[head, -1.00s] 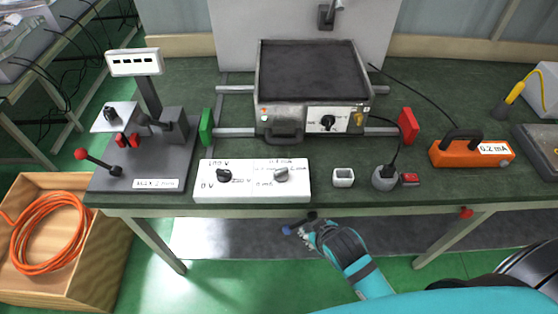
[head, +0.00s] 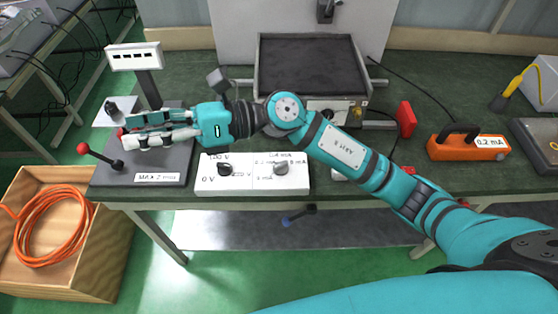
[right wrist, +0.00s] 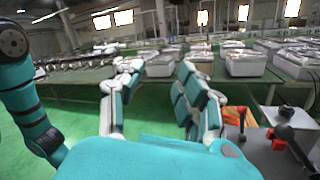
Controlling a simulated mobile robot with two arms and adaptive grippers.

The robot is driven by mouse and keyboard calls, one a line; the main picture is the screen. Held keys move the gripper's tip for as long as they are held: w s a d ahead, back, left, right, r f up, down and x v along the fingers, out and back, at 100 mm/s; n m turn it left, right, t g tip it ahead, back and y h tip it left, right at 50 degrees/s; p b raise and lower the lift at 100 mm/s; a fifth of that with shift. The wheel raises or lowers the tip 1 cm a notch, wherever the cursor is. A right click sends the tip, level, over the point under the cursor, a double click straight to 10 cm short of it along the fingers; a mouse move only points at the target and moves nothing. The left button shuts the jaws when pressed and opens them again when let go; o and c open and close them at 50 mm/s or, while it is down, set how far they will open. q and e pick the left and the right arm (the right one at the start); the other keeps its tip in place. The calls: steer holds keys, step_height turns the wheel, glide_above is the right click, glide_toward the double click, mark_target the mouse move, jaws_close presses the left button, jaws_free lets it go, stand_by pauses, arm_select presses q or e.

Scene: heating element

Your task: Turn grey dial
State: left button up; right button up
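The grey dial (head: 281,168) sits on the right half of a white control box (head: 252,187) near the table's front edge. A black dial (head: 225,169) sits on its left half. My right gripper (head: 128,131) is well to the left of the grey dial, above the grey stand with the display, pointing left. Its fingers are spread and empty; the right wrist view shows a gap between them (right wrist: 160,78). My right forearm crosses behind the box without covering the grey dial. My left gripper is not in view.
A display stand (head: 135,60) and a red-knobbed lever (head: 84,148) are close to my right gripper. A heating plate (head: 310,65) is behind my arm. An orange meter (head: 460,150) stands on the right. A wooden crate with orange cable (head: 45,235) stands on the floor.

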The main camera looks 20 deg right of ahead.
step_height(320, 180, down, 5)
steer(key=n+g+h, duration=0.2)
steer(key=n+h, duration=0.2)
steer(key=n+t+h, duration=0.2)
steer(key=n+h, duration=0.2)
steer(key=h, duration=1.1)
glide_above(280, 164)
step_height(280, 164, down, 7)
step_height(280, 164, down, 17)
steer(key=p, duration=0.4)
steer(key=shift+a+f, duration=0.1)
steer(key=shift+f, duration=0.1)
steer(key=shift+c, duration=0.2)
jaws_close()
